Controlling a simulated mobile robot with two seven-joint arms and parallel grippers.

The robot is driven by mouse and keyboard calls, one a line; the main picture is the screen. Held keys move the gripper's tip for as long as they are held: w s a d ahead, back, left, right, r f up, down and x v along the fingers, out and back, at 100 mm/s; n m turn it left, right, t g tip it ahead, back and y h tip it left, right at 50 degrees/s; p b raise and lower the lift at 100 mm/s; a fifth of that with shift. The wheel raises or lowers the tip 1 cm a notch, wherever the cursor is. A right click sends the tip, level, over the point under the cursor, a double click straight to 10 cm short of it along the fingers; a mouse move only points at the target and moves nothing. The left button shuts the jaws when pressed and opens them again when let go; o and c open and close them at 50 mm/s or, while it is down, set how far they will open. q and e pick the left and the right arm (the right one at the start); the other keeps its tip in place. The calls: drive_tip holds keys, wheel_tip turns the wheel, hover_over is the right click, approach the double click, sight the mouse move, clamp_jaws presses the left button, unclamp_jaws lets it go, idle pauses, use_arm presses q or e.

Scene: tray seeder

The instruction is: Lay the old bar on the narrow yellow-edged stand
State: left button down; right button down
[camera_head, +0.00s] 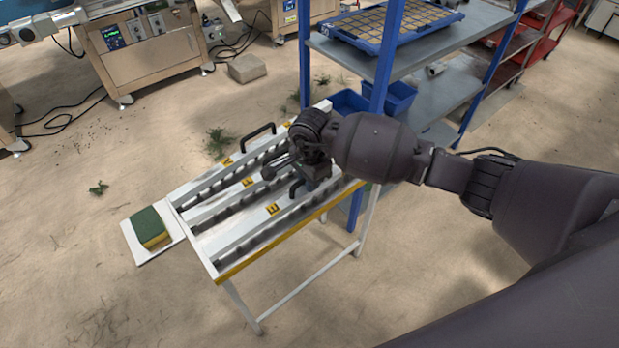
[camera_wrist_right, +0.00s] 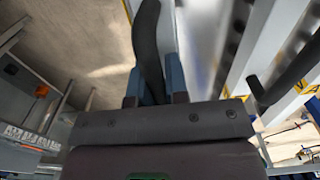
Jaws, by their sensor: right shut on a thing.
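The white stand with a yellow edge (camera_head: 250,262) is in the middle of the head view. White bars with dark toothed undersides and yellow tags lie along it, one with its tag (camera_head: 273,208) nearest the yellow front edge. My right gripper (camera_head: 297,166) is over the right part of the stand. In the wrist view it is shut on a dark curved handle (camera_wrist_right: 150,45) between its blue fingers. My arm and gripper hide most of the held bar, so I cannot tell whether it is the old one or touches the stand. My left gripper is out of view.
A green and yellow sponge (camera_head: 149,227) lies on a white plate (camera_head: 130,240) at the stand's left end. Another dark handle (camera_head: 258,131) rises behind. A blue-posted shelf (camera_head: 440,92) stands close at the right, with a seed tray (camera_head: 392,48) on top. Floor in front is clear.

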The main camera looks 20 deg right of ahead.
drive_tip(key=shift+f, duration=0.35)
idle(0.6)
drive_tip(key=c, duration=1.1)
unclamp_jaws()
drive_tip(key=shift+s, duration=0.1)
drive_tip(key=shift+o, duration=0.2)
wheel_tip(320, 180, up, 11)
drive_tip(key=shift+f+p, duration=0.1)
drive_tip(key=shift+p, duration=0.3)
